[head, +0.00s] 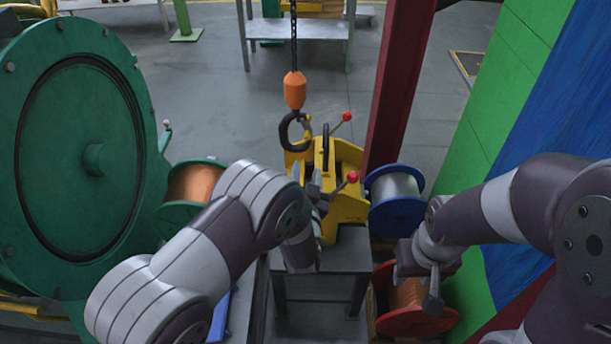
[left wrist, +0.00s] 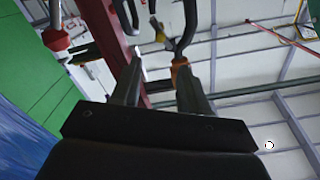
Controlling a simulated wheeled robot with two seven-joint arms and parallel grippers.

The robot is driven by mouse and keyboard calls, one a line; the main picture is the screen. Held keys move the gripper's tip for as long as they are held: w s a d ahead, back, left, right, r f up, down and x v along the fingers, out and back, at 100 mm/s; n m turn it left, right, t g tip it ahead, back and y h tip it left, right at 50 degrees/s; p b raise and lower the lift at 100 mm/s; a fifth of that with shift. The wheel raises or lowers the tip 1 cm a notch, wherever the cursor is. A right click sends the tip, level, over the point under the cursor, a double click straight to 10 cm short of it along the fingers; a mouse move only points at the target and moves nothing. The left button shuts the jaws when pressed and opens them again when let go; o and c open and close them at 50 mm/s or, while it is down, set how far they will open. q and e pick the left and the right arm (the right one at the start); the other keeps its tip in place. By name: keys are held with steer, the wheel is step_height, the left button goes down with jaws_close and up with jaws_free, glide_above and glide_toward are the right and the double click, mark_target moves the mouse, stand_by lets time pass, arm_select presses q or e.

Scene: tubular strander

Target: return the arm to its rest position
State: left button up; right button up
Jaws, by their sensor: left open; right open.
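My right arm comes in from the right. My right gripper (head: 432,292) points down above the red spool (head: 412,318), open, with its fingers partly hidden.
A dark hook (head: 290,130) hangs on a chain below an orange block (head: 295,90). A large green drum (head: 80,150) stands left, beside a copper spool (head: 195,183). A blue spool (head: 396,198) and dark red post (head: 398,80) are right. Open floor (head: 225,110) lies behind.

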arm_select(q)
steer(key=shift+s, duration=0.45)
